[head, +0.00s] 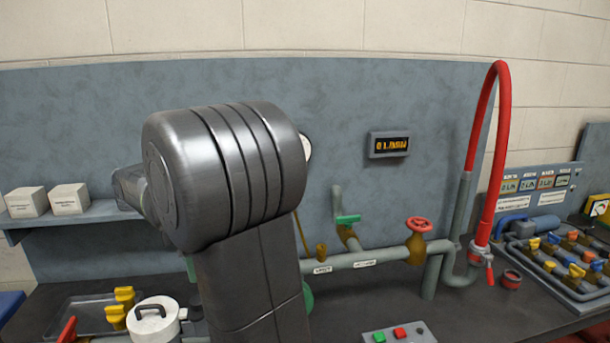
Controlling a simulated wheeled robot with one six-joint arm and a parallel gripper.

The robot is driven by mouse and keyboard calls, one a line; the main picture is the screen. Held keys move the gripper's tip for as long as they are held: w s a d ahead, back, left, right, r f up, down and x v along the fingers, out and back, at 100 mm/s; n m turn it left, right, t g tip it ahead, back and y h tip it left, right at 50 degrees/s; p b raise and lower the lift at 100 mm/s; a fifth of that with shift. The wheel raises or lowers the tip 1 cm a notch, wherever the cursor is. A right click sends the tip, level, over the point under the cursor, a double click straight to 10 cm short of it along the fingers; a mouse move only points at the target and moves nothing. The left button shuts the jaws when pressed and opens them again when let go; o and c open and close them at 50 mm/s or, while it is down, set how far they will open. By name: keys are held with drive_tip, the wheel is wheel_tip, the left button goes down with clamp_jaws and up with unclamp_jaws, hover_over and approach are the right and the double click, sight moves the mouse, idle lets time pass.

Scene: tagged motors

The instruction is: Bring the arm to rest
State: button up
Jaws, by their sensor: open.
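My arm (250,230) rises through the middle of the head view, with a large dark grey ribbed joint at its top. Another grey part of my arm (132,190) shows to the left behind that joint. My gripper's fingers do not show; the arm may hide them. I cannot tell from this view what lies directly behind the arm.
A dark bench carries a white lidded pot (155,318), yellow-handled parts on a tray (72,312), a button box (400,333), pipework with a red valve wheel (419,225) and an arching red hose (501,120). White boxes (70,199) sit on a shelf at left.

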drive_tip(key=f, duration=1)
drive_tip(key=shift+w+a+f, duration=0.1)
drive_tip(key=shift+w+f, duration=0.15)
drive_tip(key=shift+f, duration=0.15)
